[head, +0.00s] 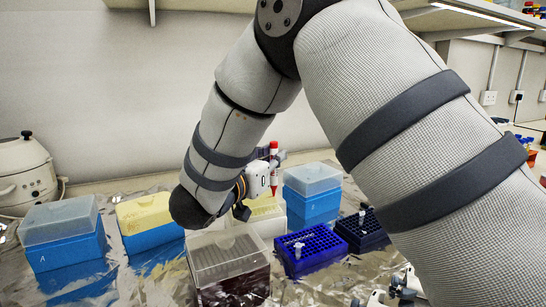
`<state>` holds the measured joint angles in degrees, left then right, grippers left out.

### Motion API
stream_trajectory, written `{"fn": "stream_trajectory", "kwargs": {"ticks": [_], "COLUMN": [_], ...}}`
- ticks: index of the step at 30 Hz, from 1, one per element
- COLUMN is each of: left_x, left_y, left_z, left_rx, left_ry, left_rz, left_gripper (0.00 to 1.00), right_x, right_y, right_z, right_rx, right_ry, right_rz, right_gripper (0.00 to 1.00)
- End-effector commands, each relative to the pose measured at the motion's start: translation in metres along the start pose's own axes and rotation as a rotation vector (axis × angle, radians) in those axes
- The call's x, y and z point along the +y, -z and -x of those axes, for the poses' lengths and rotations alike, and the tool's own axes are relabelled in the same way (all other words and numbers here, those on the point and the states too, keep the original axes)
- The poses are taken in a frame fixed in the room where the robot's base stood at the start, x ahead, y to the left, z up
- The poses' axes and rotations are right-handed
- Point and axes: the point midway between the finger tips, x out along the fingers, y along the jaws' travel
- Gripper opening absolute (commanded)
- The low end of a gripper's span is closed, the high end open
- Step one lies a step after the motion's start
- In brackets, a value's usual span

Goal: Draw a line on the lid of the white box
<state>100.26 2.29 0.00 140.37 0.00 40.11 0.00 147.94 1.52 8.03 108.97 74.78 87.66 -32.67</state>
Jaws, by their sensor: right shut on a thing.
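A red and white marker (274,160) stands upright in my right gripper (275,169), which is shut on it. The pen is above the back middle of the bench, over a cream-white box (268,226). The box is partly hidden by the gripper and by a clear-lidded box in front. I cannot tell whether the pen's lower end touches the box's lid. Another gripper (392,290), apparently my left, shows only in part at the bottom edge; its jaw state is unclear.
A blue box with a clear lid (65,235) and a yellow-topped blue box (150,222) stand left. A brown clear-lidded box (230,262) is in front. A blue clear-lidded box (312,195) stands behind blue (312,248) and dark (362,232) racks. A cooker-like device (25,177) stands far left.

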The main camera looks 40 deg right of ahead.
Motion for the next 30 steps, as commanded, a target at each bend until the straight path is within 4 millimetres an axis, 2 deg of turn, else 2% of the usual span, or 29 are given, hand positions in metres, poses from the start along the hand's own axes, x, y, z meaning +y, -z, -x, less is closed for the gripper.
{"fn": "stream_trajectory", "kwargs": {"ticks": [30], "left_x": [0.0], "left_y": [-0.0001], "left_z": [-0.0002], "left_rx": [-0.001], "left_ry": [0.0], "left_rz": [0.0], "left_gripper": [0.4], "right_x": [-0.0008], "right_y": [-0.0012], "right_z": [0.0057], "right_rx": [-0.002], "right_ry": [0.001], "right_rz": [0.002], "right_gripper": [0.0]}}
